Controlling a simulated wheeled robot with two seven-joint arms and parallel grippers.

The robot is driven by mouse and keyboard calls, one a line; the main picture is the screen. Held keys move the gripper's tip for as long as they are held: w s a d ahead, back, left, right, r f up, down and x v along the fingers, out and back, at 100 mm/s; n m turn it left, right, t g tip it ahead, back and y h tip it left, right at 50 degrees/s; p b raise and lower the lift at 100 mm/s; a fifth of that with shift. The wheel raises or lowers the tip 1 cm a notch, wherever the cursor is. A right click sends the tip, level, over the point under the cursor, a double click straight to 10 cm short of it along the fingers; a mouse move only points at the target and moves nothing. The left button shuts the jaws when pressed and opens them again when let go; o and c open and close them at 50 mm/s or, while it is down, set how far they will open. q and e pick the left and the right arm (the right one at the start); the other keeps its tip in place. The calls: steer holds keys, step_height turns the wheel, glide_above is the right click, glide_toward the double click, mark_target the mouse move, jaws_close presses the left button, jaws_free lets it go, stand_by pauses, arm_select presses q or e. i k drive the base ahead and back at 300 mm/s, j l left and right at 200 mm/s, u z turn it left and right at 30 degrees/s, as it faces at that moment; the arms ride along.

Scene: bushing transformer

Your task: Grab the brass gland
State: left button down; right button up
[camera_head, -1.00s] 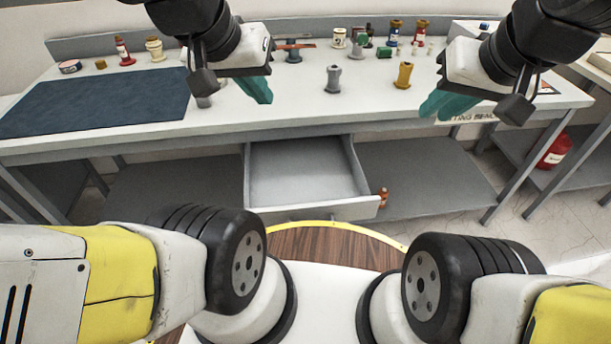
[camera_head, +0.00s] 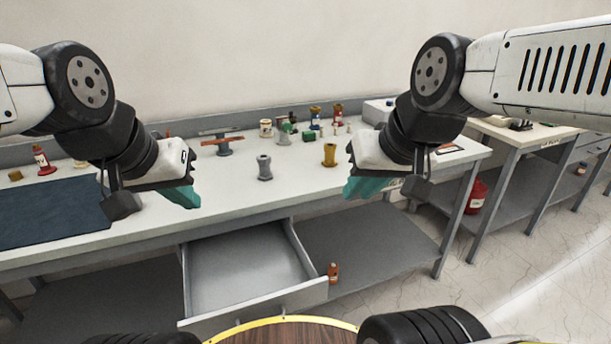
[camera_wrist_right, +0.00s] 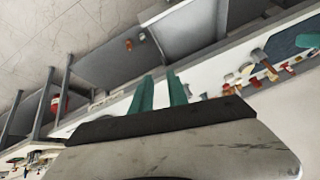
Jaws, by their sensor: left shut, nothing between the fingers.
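A yellow-brass flanged piece, which looks like the brass gland (camera_head: 330,154), stands upright on the workbench (camera_head: 235,190), right of a grey flanged piece (camera_head: 264,167). My right gripper (camera_head: 366,187) is to the right of the brass piece and nearer the bench's front edge, apart from it. In the right wrist view its two teal fingers (camera_wrist_right: 160,93) have a clear gap with nothing between them. My left gripper (camera_head: 182,196) is shut and empty, left of the grey piece near the front of the bench. The brass piece cannot be told surely in the right wrist view.
An open drawer (camera_head: 200,316) sticks out below the bench, with a small orange-brown bottle (camera_head: 333,272) beside it. Several small parts and jars stand at the back. A dark blue mat (camera_head: 45,218) lies at the left. A red container (camera_head: 476,196) stands on a lower shelf at right.

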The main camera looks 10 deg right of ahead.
mark_target(330, 162)
steer(key=i+l+u, duration=0.1)
steer(key=u, duration=0.7)
steer(key=l+u, duration=0.4)
steer(key=l, duration=0.4)
steer(key=l+u, duration=0.4)
steer(key=l, duration=0.4)
steer(key=k+l, duration=0.1)
steer(key=l, duration=1)
steer(key=k+l, duration=0.15)
steer(key=l, duration=0.35)
steer(key=l+u, duration=0.05)
